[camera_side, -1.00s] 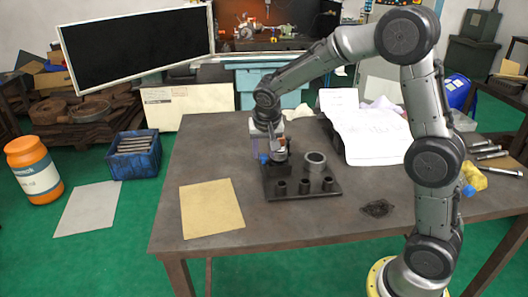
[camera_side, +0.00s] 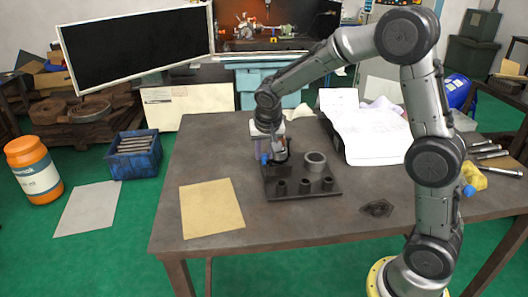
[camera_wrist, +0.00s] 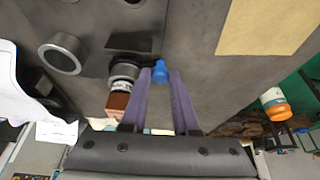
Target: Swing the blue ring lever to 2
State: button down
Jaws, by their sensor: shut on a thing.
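The blue ring lever's blue knob (camera_wrist: 160,72) sits between the tips of my gripper (camera_wrist: 161,78), whose two purple fingers are closed on it. In the side view the blue knob (camera_side: 264,159) shows just below my gripper (camera_side: 266,154), at the left of the fixture. The chuck (camera_wrist: 124,73) is a dark round body beside the fingers, with a brown block (camera_wrist: 117,103) at its end. It stands on a dark base plate (camera_side: 300,193). The index numbers cannot be read in either view, and the lever's arm is mostly hidden.
A tan sheet (camera_side: 211,208) lies on the table to the left. White papers (camera_side: 365,132) lie to the right. The table front is largely clear.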

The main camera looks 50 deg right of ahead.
aim_at(284, 154)
jog(key=n, duration=0.1)
jog(key=s+n+y, duration=0.1)
jog(key=n, duration=0.1)
jog(key=shift+s+d+r+t, duration=0.1)
jog(key=shift+s+t, duration=0.2)
jog(key=n, duration=0.1)
jog(key=s+n+y, duration=0.1)
jog(key=n, duration=0.1)
jog(key=shift+s+d, duration=0.2)
jog(key=shift+s, duration=0.05)
jog(key=s+n+y, duration=0.1)
jog(key=n, duration=0.1)
jog(key=s+d+n, duration=0.1)
jog(key=n, duration=0.1)
jog(key=shift+d+t+y, duration=0.2)
jog(key=shift+t+y, duration=0.1)
jog(key=shift+y, duration=0.1)
jog(key=d+n, duration=0.1)
jog(key=n, duration=0.1)
jog(key=s+n+y, duration=0.1)
jog(key=n, duration=0.1)
jog(key=shift+d+y, duration=0.3)
jog(key=shift+d, duration=0.1)
jog(key=shift+s+d+n+g+y, duration=0.1)
jog(key=shift+d+n+g+y, duration=0.2)
jog(key=shift+n, duration=0.5)
jog(key=shift+s+d+n+g+y, duration=0.1)
jog(key=shift+d+n+g, duration=0.25)
jog(key=shift+n, duration=0.45)
